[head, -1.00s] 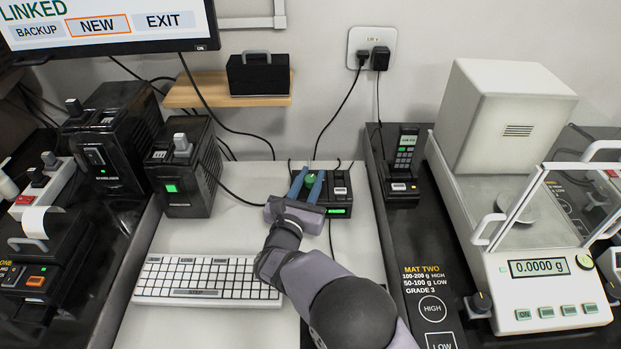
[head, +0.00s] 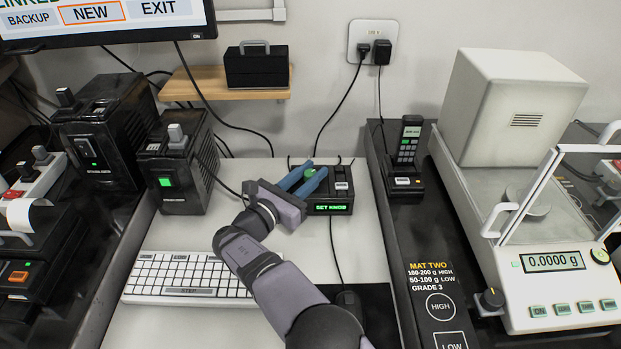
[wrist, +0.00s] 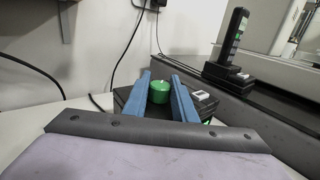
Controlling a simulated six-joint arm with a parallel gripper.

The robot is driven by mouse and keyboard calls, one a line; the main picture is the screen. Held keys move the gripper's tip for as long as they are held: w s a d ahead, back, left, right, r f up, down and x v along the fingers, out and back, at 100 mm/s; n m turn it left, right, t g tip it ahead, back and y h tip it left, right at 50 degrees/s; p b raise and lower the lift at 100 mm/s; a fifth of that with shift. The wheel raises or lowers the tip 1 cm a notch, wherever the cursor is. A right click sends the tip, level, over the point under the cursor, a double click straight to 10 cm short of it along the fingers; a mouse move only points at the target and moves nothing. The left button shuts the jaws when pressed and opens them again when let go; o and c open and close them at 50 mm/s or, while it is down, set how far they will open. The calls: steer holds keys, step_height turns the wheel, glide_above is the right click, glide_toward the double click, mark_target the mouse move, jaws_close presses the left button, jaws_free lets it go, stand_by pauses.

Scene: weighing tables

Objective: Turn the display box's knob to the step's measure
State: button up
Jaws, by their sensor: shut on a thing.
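The black display box (head: 346,196) stands on the light mat at the bench's middle. Its small green screen (head: 331,208) seems to read "SET KNOB". A green round knob (head: 310,172) sits on its top, partly hidden by my fingers. My gripper (head: 308,178) has its blue fingers shut on the knob, reaching in slantwise from the lower left. In the wrist view the green knob (wrist: 159,92) shows between the two fingers, with a white switch (wrist: 202,97) to their right.
A white keyboard (head: 190,277) lies at the front left. A black box with a green light (head: 180,165) stands left of my gripper. A handset in its dock (head: 407,150) and a balance reading 0.0000 g (head: 555,290) stand to the right. Cables run behind the display box.

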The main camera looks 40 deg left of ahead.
mark_target(306, 177)
steer(key=shift+r+m+h, duration=0.15)
steer(key=shift+m+h, duration=0.15)
steer(key=shift+h, duration=0.2)
steer(key=o, duration=1)
steer(key=shift+o, duration=0.2)
steer(key=shift+s, duration=0.15)
steer(key=shift+s+d+b, duration=0.15)
steer(key=shift+s, duration=1.65)
steer(key=shift+s+d+b, duration=0.15)
steer(key=shift+s, duration=1.6)
